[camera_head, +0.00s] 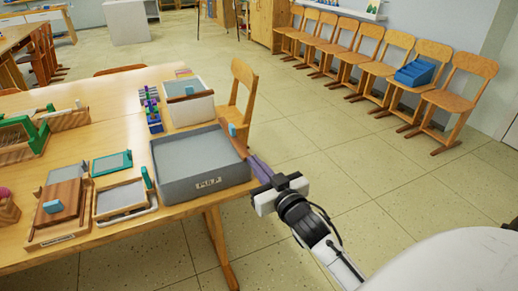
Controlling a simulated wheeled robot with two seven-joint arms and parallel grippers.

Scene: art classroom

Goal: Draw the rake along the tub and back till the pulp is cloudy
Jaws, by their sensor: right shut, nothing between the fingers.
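The grey tub (229,176), labelled PULP on its front, stands at the right end of the wooden table. Its inside shows a flat, even grey; I cannot tell how cloudy the pulp is. A small teal piece (232,130) shows at the tub's back right corner; I cannot tell whether it is part of the rake. No rake is clearly visible. My right gripper (257,165) is shut and empty, just right of the tub, near the table's right edge. Whether it touches the tub is unclear. My left gripper is not in view.
A white bin (192,111) with a grey sheet stands behind the tub. A wooden chair (240,95) stands beyond the table's right end. Open floor lies to the right.

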